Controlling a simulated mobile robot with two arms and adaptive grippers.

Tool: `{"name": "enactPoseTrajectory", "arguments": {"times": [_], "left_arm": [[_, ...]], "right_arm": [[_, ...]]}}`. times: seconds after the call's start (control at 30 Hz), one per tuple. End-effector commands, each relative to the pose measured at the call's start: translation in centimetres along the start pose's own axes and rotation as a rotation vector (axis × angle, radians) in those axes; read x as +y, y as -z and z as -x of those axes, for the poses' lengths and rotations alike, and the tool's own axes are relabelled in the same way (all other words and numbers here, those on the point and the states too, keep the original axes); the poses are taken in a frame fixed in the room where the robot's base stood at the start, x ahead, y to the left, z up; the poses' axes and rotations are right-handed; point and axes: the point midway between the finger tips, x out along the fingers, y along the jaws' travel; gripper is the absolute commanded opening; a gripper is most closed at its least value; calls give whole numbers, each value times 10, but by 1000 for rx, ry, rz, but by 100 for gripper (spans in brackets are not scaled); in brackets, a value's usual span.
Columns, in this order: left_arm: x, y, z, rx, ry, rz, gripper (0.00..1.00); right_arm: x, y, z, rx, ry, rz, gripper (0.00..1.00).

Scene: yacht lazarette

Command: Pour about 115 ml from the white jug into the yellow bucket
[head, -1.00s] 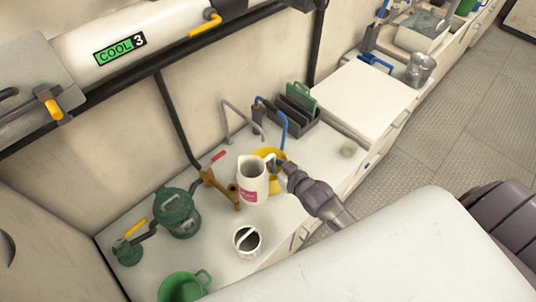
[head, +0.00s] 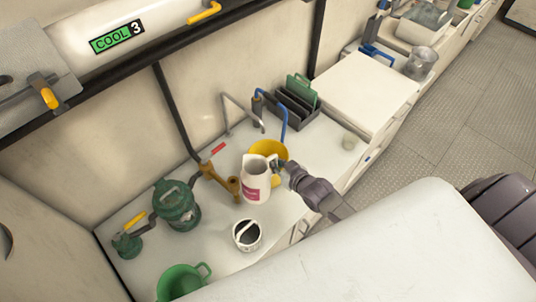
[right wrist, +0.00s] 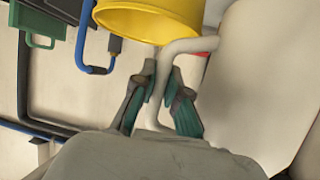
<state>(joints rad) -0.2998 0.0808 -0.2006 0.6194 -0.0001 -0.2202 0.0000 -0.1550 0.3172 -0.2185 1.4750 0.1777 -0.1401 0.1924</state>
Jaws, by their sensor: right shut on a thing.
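The white jug (head: 255,183) with a pink label is in the middle of the head view, roughly upright. My right gripper (head: 281,169) is shut on its handle from the right side. In the right wrist view the fingers (right wrist: 160,100) close around the jug's pale handle (right wrist: 185,48), and the jug's body (right wrist: 265,75) fills the right side. The yellow bucket (head: 268,149) stands just behind the jug, which partly hides it. In the right wrist view the bucket (right wrist: 150,18) is at the top. Its inside is mostly hidden. My left gripper is out of view.
A white container with a dark inside (head: 247,235) stands in front of the jug. A green bucket (head: 182,281), a green pump (head: 176,205) and a brass fitting (head: 222,182) are to the left. A blue hose (head: 284,122) and a grey rack (head: 297,104) stand behind the bucket.

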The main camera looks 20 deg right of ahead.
Motion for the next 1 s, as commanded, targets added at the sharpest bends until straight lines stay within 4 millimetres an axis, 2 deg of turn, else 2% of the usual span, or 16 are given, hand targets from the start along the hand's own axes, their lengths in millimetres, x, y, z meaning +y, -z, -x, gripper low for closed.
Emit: {"name": "enactPoseTrajectory", "arguments": {"times": [0.3,0.53,0.83,1.0], "left_arm": [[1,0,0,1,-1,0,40],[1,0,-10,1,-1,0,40],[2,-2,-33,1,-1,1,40],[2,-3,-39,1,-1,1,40]], "right_arm": [[5,-2,-6,-124,54,-129,0],[8,-4,-9,-223,97,-233,0],[11,-3,-12,-350,153,-370,0],[7,-1,-8,-424,187,-447,0]]}}
